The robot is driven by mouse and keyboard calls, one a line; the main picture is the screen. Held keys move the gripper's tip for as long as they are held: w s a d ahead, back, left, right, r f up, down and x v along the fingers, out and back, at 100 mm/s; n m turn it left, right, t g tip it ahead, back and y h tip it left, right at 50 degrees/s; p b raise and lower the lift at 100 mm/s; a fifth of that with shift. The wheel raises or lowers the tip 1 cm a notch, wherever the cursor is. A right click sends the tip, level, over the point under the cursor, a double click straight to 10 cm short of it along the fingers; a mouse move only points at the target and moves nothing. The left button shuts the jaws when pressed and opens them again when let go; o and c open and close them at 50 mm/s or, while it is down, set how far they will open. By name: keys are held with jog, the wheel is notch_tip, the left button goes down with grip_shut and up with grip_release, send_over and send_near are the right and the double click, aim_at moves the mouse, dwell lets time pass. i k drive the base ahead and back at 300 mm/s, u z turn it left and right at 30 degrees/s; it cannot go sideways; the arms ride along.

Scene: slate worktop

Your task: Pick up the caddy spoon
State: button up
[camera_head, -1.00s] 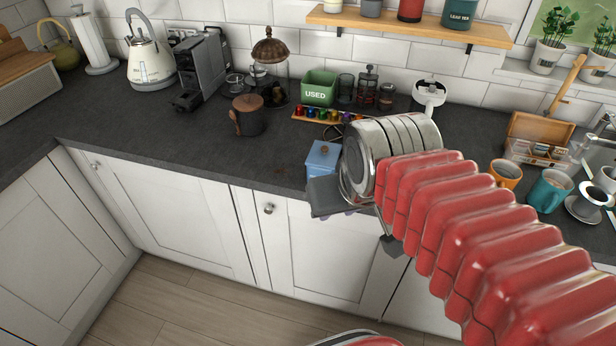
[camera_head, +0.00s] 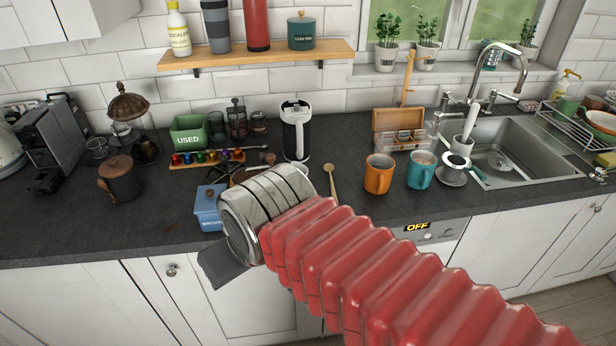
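A small light-wood spoon (camera_head: 332,182) lies on the worktop right of my wrist and left of the orange mug; it looks like the caddy spoon. Its round end points to the back wall and its handle to the front edge. My gripper (camera_head: 222,268) is at the worktop's front edge, left of the spoon and apart from it. Only a dark grey part of it shows below my silver wrist; the rest is hidden, so I cannot tell whether it is open or holds anything.
A blue lidded box (camera_head: 208,208) stands close left of my wrist. Behind are a row of coloured capsules (camera_head: 207,157) and a white-and-black jug (camera_head: 296,132). An orange mug (camera_head: 378,175) and a teal mug (camera_head: 421,170) stand right of the spoon. Worktop around the spoon is clear.

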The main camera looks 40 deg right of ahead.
aim_at(329, 168)
jog(key=z, duration=1.3)
